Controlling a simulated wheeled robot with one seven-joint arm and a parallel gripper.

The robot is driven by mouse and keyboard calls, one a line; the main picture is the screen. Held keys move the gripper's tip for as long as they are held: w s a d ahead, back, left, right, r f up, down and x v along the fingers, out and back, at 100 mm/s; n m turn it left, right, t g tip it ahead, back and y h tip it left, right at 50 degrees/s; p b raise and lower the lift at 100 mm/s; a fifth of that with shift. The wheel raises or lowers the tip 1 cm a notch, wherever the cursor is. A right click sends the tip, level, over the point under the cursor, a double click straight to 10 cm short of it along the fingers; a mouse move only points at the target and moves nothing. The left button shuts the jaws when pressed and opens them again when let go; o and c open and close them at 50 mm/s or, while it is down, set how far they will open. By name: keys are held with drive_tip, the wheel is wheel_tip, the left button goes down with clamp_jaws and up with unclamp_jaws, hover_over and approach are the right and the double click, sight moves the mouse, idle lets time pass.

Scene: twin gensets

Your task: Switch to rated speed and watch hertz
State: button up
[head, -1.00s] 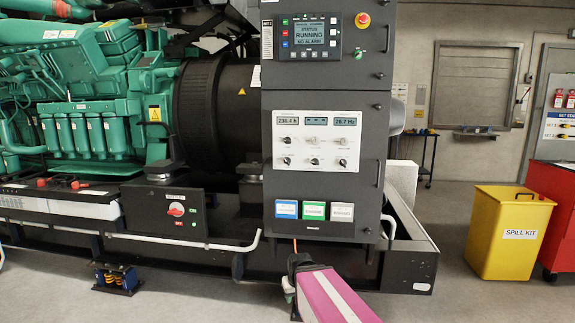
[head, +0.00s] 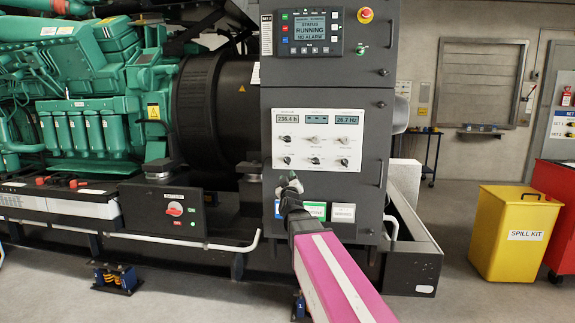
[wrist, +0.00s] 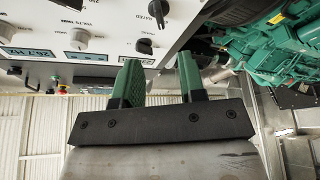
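The control panel (head: 302,168) on the dark cabinet carries two rows of small knobs under three displays. The hertz display (head: 346,120) reads 26.7 Hz; it shows upside down in the wrist view (wrist: 30,52). A black knob (wrist: 157,10) with "RATED" lettering beside it shows at the top of the wrist view; it appears to be the lower left knob (head: 287,160). Its exact setting is too small to tell. My gripper (head: 291,182) is just below the panel's lower left corner. In the wrist view its green fingers (wrist: 160,72) are apart and empty, short of the knob.
The controller screen (head: 309,33) above reads RUNNING, NO ALARM. A red emergency button (head: 365,15) is at the cabinet top, and a red rotary switch (head: 174,209) is at left. A yellow spill kit bin (head: 515,235) stands right. Floor between cabinet and bin is open.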

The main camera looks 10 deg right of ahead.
sight(287, 162)
drive_tip(key=x, duration=1)
drive_tip(key=shift+w+r, duration=0.2)
drive_tip(key=shift+w, duration=0.15)
clamp_jaws()
